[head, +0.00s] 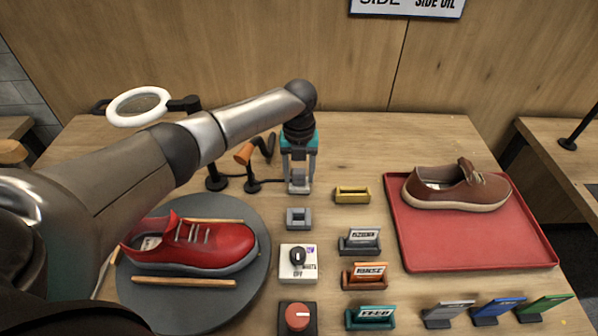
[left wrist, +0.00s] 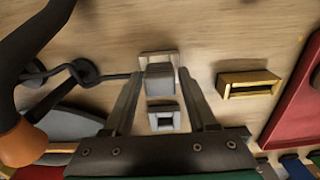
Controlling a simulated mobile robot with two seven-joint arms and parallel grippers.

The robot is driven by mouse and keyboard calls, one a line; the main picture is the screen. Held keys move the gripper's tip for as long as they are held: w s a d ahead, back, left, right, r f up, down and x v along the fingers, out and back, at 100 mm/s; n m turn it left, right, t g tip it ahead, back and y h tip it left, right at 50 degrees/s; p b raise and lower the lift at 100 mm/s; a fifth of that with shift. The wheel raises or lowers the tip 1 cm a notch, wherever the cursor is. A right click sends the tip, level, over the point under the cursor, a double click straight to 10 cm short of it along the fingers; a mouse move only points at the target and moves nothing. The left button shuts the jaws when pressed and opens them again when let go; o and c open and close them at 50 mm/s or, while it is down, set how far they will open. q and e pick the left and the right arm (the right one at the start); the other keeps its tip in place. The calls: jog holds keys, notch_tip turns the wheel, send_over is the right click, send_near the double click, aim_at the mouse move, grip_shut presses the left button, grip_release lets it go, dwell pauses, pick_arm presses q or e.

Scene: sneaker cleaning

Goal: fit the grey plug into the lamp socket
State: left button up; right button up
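The grey plug (left wrist: 160,82) is a small block between my left gripper's fingertips. The lamp socket (left wrist: 158,56) is a pale frame with a dark cable running to a lamp foot. The plug overlaps the socket in the left wrist view; I cannot tell how far it sits inside. My left gripper (head: 299,178) points down over the socket. Its fingers (left wrist: 161,75) stand on either side of the plug with narrow gaps, so it looks open around it. An orange-headed lamp (head: 244,153) stands just left of it. My right gripper is not in view.
An empty grey holder (head: 299,218) and a yellow holder (head: 352,195) stand close by. A switch box (head: 298,263) and red knob (head: 297,317) lie nearer. A red sneaker (head: 190,244) is at left; a brown shoe (head: 455,188) sits on a red tray (head: 470,250).

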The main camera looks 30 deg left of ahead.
aim_at(299, 171)
pick_arm(q)
jog(key=shift+o, duration=1.3)
notch_tip(299, 171, up, 15)
jog(key=p, duration=0.2)
jog(key=shift+r, duration=0.15)
